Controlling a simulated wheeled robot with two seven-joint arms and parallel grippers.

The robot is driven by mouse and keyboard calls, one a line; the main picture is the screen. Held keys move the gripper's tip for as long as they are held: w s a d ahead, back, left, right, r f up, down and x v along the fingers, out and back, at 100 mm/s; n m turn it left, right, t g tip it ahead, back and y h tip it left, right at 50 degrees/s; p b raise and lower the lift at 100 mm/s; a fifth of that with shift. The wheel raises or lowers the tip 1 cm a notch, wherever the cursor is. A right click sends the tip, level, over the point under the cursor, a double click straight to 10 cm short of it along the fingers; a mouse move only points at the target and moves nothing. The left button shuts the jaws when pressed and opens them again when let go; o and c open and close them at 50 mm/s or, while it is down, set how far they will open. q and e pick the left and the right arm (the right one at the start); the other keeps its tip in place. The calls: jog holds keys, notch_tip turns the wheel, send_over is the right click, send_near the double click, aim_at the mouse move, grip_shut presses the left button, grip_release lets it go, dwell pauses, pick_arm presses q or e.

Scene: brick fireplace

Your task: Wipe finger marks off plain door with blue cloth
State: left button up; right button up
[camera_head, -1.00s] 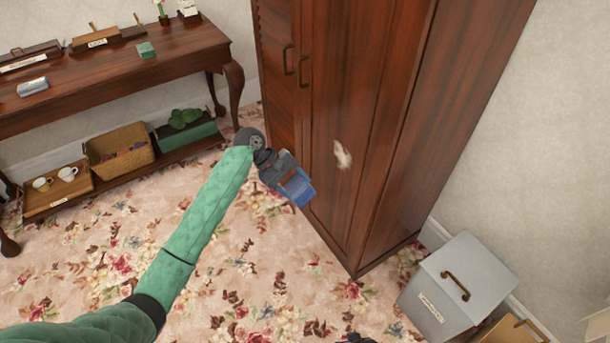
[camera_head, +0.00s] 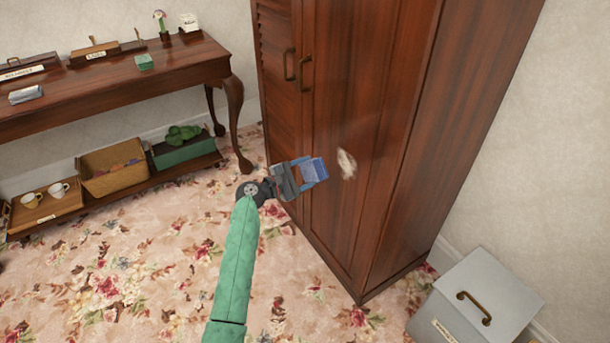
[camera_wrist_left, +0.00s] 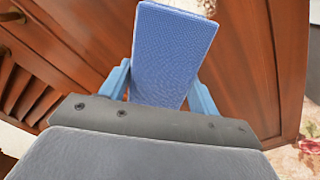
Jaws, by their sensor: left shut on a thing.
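The blue cloth (camera_head: 314,169) is a folded pad, held between the fingers of my left gripper (camera_head: 312,172). In the left wrist view the cloth (camera_wrist_left: 172,52) stands out between the two blue fingers, with wood behind it. The plain door (camera_head: 336,215) is the right-hand, smooth panel of a dark wood wardrobe. A pale smudge of finger marks (camera_head: 347,164) is on it, just right of the cloth, with a small gap in the head view. A sliver of pale mark (camera_wrist_left: 206,5) shows past the cloth's top edge. I cannot tell whether the cloth touches the door. My right gripper is not in view.
The louvred door (camera_head: 277,75) is left of the plain one; both have brass handles. A wooden side table (camera_head: 150,82) stands at the left, with a basket (camera_head: 113,168) on its lower shelf. A grey lidded bin (camera_head: 470,305) stands right of the wardrobe. Floral carpet lies clear in front.

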aim_at(334, 161)
pick_arm(q)
jog(key=b+x, duration=0.1)
jog(key=x, duration=0.4)
jog(key=shift+d, duration=0.15)
jog(key=shift+x, duration=1)
dwell(0.9)
